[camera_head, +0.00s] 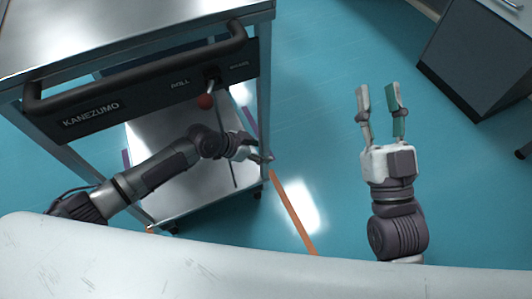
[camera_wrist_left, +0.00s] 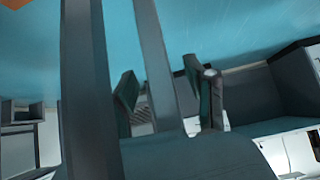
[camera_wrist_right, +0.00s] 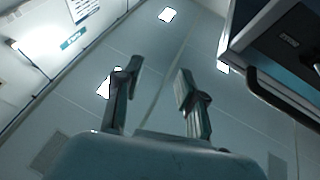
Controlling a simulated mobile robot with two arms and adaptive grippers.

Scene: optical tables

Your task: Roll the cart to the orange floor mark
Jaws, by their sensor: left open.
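The cart (camera_head: 130,30) stands at the upper left in the head view, with a steel top, a black push handle (camera_head: 150,65) and a steel lower shelf (camera_head: 175,160). A red-knobbed lever (camera_head: 205,101) sits on its front panel. An orange floor mark (camera_head: 292,212) runs from near the cart's right front leg toward me. A small orange piece (camera_head: 151,229) shows near the left front leg. My left gripper (camera_head: 268,158) is open beside the right front leg, below the handle. In the left wrist view a grey post (camera_wrist_left: 158,65) shows between its fingers. My right gripper (camera_head: 380,90) is open and empty, right of the cart.
A dark grey cabinet (camera_head: 475,60) stands at the upper right. The blue-green floor (camera_head: 320,100) between cart and cabinet is clear. A purple floor line (camera_head: 250,120) shows by the cart's right side. A white surface (camera_head: 200,265) fills the bottom edge.

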